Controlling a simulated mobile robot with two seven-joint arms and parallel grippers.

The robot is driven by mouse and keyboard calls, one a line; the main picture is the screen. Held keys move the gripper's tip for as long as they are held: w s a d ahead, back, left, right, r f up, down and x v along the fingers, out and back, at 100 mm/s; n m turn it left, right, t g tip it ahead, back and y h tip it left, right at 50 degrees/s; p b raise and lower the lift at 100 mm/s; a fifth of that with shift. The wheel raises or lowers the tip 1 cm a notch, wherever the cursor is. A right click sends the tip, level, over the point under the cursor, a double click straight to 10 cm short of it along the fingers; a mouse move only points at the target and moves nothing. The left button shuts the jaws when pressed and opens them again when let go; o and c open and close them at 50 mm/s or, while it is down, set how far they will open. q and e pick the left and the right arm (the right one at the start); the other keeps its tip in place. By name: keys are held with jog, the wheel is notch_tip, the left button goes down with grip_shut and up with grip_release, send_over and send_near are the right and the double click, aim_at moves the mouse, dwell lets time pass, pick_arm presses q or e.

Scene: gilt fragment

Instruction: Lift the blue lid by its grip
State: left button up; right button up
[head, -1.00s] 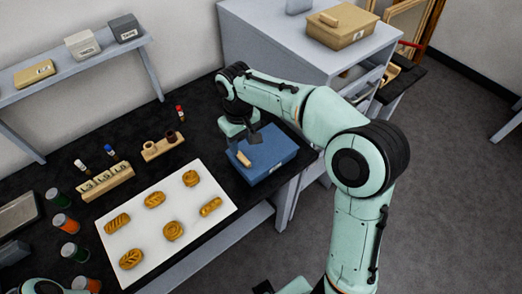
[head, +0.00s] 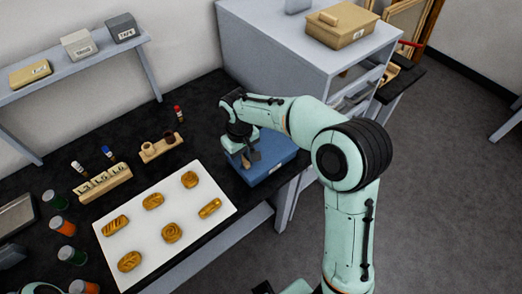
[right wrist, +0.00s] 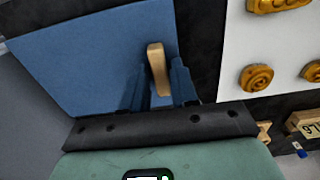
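The blue lid (head: 278,158) lies on a blue box at the right end of the black table, partly covered by my right arm in the head view. It fills the left of the right wrist view (right wrist: 70,60). Its wooden grip (right wrist: 157,68) stands up as a short bar. My right gripper (head: 250,160) is over the lid. In the wrist view its two fingers (right wrist: 158,88) are apart, one on each side of the grip's near end. I cannot tell whether they touch it. My left gripper is not in view.
A grey cabinet (head: 285,60) rises behind the box, with a tan lidded box (head: 342,30) on top.

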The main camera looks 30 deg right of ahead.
grip_shut()
jog(key=shift+r, duration=0.1)
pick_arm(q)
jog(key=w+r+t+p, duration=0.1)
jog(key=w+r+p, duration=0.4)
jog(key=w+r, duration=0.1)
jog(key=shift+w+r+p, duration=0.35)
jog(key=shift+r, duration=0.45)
pick_arm(e)
notch_tip(320, 180, up, 26)
